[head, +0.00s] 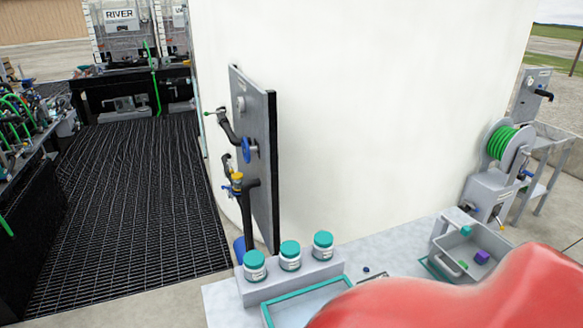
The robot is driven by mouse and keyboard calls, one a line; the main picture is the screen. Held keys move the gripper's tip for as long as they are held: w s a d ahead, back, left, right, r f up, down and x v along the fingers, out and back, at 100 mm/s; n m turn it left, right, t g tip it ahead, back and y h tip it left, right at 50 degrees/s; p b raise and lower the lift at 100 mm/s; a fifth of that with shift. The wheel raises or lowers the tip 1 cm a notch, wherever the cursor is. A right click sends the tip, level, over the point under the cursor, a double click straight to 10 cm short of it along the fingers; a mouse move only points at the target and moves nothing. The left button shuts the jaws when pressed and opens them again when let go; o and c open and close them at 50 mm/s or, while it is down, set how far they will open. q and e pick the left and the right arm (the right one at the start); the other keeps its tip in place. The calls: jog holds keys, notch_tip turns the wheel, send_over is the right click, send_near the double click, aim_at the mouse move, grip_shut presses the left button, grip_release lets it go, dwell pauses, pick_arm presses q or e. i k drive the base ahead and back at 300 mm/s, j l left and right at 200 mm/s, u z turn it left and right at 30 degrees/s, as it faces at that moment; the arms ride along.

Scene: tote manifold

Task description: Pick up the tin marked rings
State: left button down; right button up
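Three white tins with teal lids stand in a row on a grey block at the bottom centre of the head view: a left tin (255,267), a middle tin (290,257) and a right tin (323,247). Each has a label on its front, but the print is too small to read, so I cannot tell which is marked rings. Neither of my grippers is in view.
A teal-edged tray (305,303) lies in front of the grey block (296,282). A grey tote (447,262) holds small teal and purple items. A large red shape hides the lower right. An upright panel (262,150) with valves stands behind the tins.

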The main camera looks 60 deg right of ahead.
aim_at(287, 265)
jog(key=l+z, duration=0.1)
jog(key=z, duration=1.5)
jog(key=k+l, duration=0.05)
jog(key=l, duration=0.05)
